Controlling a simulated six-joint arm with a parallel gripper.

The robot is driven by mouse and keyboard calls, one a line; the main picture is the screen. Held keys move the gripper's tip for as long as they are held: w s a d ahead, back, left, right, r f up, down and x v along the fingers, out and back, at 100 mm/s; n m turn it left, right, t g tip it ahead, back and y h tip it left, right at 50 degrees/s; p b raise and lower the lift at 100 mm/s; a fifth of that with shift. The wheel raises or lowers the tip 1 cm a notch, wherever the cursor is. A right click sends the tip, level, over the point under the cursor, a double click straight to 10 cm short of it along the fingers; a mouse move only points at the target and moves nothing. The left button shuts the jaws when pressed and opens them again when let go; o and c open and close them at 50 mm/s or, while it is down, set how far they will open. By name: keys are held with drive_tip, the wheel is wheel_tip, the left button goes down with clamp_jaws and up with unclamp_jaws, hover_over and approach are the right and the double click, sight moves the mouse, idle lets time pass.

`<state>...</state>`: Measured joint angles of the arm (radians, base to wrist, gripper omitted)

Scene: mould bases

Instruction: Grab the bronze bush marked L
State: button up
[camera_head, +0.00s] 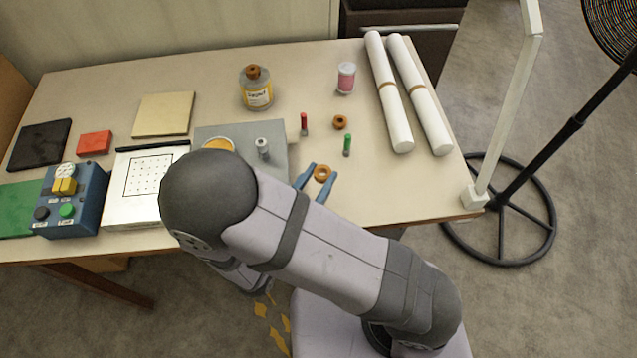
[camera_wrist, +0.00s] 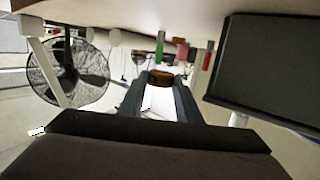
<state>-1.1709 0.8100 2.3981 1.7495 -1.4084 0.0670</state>
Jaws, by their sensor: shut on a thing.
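A bronze ring-shaped bush (camera_head: 322,173) sits between the two blue fingers of my gripper (camera_head: 317,180), near the front edge of the table. In the wrist view the bush (camera_wrist: 160,77) shows between the fingertips of my gripper (camera_wrist: 160,84), which is shut on it. I cannot read a mark on it. A second bronze bush (camera_head: 340,122) stands on the table farther back and to the right, with no readable mark. My arm covers part of the table's front.
A green pin (camera_head: 347,144) and a red pin (camera_head: 304,123) stand close behind my gripper. A grey plate (camera_head: 270,135) with a metal post (camera_head: 262,147) lies to the left. White rolls (camera_head: 390,95) lie at the right. Table (camera_head: 400,190) is clear right of my gripper.

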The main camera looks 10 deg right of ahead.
drive_tip(key=shift+r, duration=1.35)
drive_tip(key=shift+r, duration=0.1)
